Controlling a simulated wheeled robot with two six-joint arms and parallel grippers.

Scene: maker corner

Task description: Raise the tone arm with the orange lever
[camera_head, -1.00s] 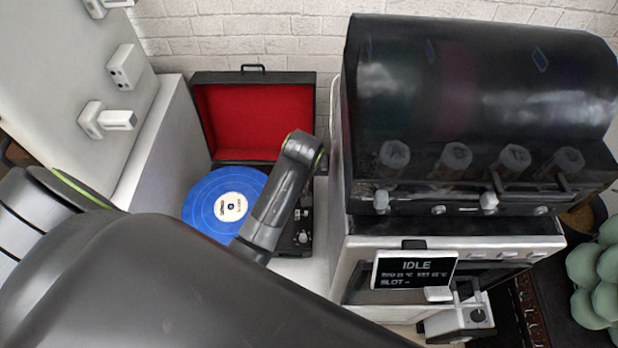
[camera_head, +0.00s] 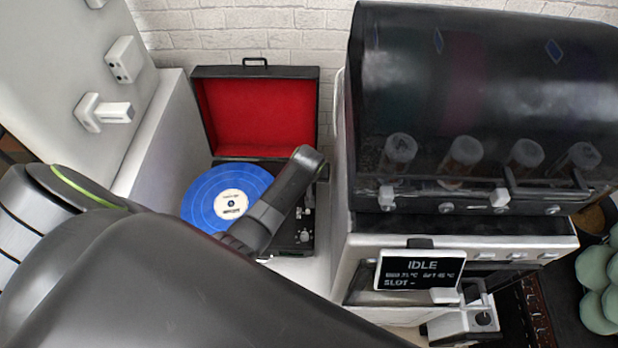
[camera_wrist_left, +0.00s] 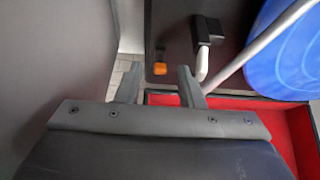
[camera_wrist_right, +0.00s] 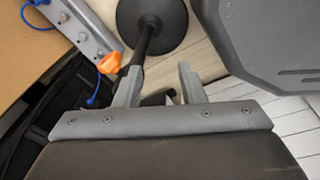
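The record player (camera_head: 307,238) is an open black case with a red-lined lid and a blue record (camera_head: 205,200). In the left wrist view its orange lever (camera_wrist_left: 160,69) stands beside a black block, with a pale tone arm (camera_wrist_left: 262,42) running close to the blue record. My left gripper (camera_wrist_left: 159,72) is open, its fingertips apart on either side of the orange lever in the picture; I cannot tell whether they touch it. My left arm hides the gripper and lever in the head view. My right gripper (camera_wrist_right: 158,78) is open and empty, away from the player.
A white-and-black machine (camera_head: 450,225) with a dark hood and an "IDLE" screen (camera_head: 420,268) stands close on the player's right. A pale wall panel with white fittings (camera_head: 103,110) is on the left. A round black base with a pole (camera_wrist_right: 150,22) is near my right gripper.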

